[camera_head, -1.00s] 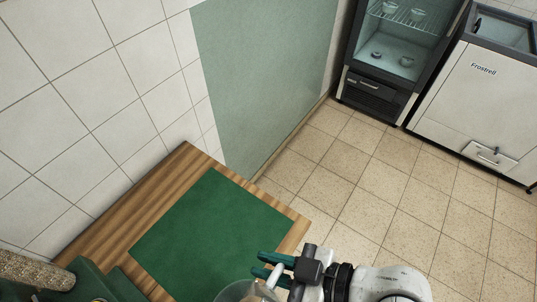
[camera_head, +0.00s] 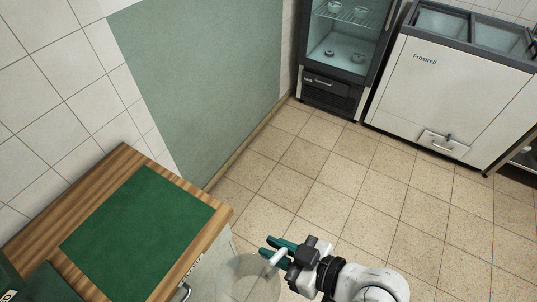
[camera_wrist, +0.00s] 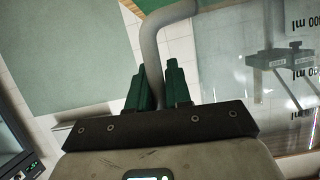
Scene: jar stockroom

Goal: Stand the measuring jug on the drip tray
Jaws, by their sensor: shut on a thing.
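The measuring jug (camera_head: 243,283) is clear and see-through, low in the head view and partly cut off by the bottom edge. In the wrist view the jug (camera_wrist: 235,65) fills the right side, with "ml" markings on its wall. Its pale curved handle (camera_wrist: 152,55) runs down between the green fingers of my gripper (camera_wrist: 157,90). My gripper also shows in the head view (camera_head: 275,250), shut on the handle, right of the wooden counter and over the floor. I cannot make out a drip tray in either view.
A wooden counter (camera_head: 122,160) with a bare green mat (camera_head: 135,230) stands at left against the tiled wall. A dark green object (camera_head: 45,285) sits at its near left corner. A glass-door fridge (camera_head: 340,60) and a white chest freezer (camera_head: 440,95) stand at the back. The tiled floor between is clear.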

